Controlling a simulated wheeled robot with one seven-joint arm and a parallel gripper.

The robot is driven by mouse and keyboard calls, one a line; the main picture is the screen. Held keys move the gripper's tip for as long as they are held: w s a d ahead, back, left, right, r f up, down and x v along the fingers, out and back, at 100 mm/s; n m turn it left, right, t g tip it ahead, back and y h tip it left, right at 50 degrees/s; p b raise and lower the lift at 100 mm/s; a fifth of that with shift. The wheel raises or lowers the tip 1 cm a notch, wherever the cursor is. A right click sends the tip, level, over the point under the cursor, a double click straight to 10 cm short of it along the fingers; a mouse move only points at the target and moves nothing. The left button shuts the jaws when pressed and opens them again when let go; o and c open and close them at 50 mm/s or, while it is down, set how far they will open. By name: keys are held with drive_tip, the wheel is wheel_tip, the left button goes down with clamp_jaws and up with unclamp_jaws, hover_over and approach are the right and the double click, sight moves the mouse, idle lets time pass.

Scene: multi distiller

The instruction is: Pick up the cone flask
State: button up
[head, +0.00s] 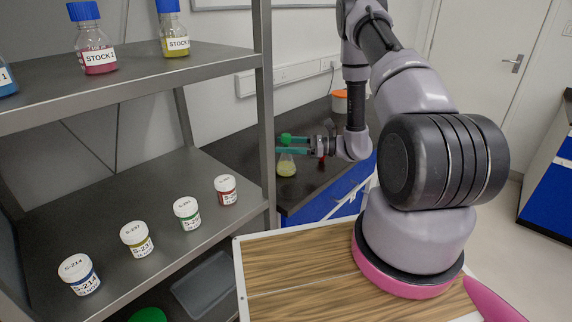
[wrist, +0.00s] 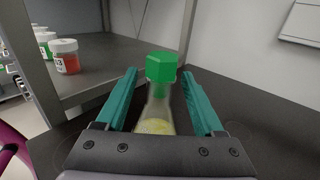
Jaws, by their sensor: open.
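The cone flask (head: 287,167) is clear glass with yellowish contents and a green cap. It stands upright on the dark bench in the head view. In the wrist view the flask (wrist: 156,118) is between the two teal fingers, with its green cap (wrist: 161,68) rising above them. My gripper (head: 281,145) is open, with its fingers around the flask's neck just below the cap. In the wrist view my gripper (wrist: 160,88) shows a gap on both sides of the flask. The flask's base is hidden behind the gripper body in that view.
A grey shelf unit (head: 150,210) stands at the left, with several labelled jars and blue-capped stock bottles. A shelf post (head: 264,110) rises close to the flask. An orange and white container (head: 341,102) stands farther back on the bench (head: 232,128).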

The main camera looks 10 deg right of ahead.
drive_tip(key=shift+x, duration=1.4)
clamp_jaws()
